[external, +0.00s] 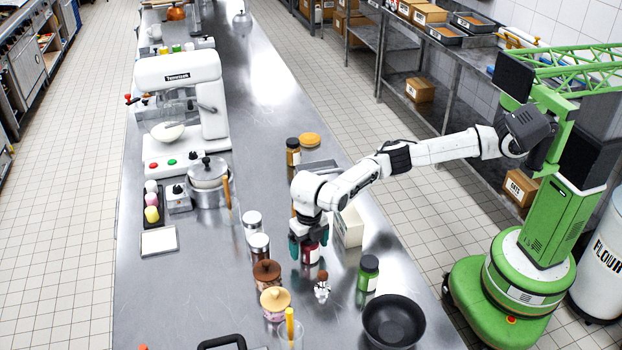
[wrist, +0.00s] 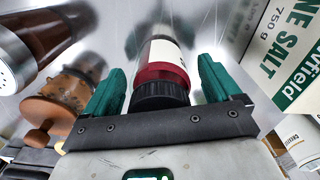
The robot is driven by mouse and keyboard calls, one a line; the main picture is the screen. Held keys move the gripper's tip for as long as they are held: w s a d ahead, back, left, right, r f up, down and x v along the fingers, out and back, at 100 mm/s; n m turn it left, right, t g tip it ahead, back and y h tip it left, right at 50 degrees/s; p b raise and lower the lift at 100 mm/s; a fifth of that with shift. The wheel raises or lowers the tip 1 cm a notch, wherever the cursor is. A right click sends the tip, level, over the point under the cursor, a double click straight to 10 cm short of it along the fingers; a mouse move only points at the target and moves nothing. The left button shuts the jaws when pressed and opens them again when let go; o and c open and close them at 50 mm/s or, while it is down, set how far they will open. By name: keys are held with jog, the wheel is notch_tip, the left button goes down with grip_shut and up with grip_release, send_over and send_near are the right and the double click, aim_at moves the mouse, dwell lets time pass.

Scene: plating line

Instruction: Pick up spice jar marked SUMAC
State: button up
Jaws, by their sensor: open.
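A jar with a black lid, dark red contents and a white label (wrist: 165,72) lies between my fingers in the wrist view. Its label is too hidden to read, so I cannot confirm SUMAC. In the external view a dark red jar (external: 311,256) stands on the steel counter just under my gripper (external: 307,247), partly covered by it. My gripper has green fingers, which also show in the wrist view (wrist: 160,85), one on each side of the jar. The fingers are open, with a gap visible beside the jar.
A white salt box (external: 350,228) stands close to the right of my gripper. Brown-lidded jars (external: 267,275) and shakers (external: 259,246) stand at left.

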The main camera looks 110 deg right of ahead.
jog(key=shift+c, duration=0.2)
jog(key=c, duration=1.2)
jog(key=shift+c, duration=0.3)
jog(key=shift+r, duration=0.15)
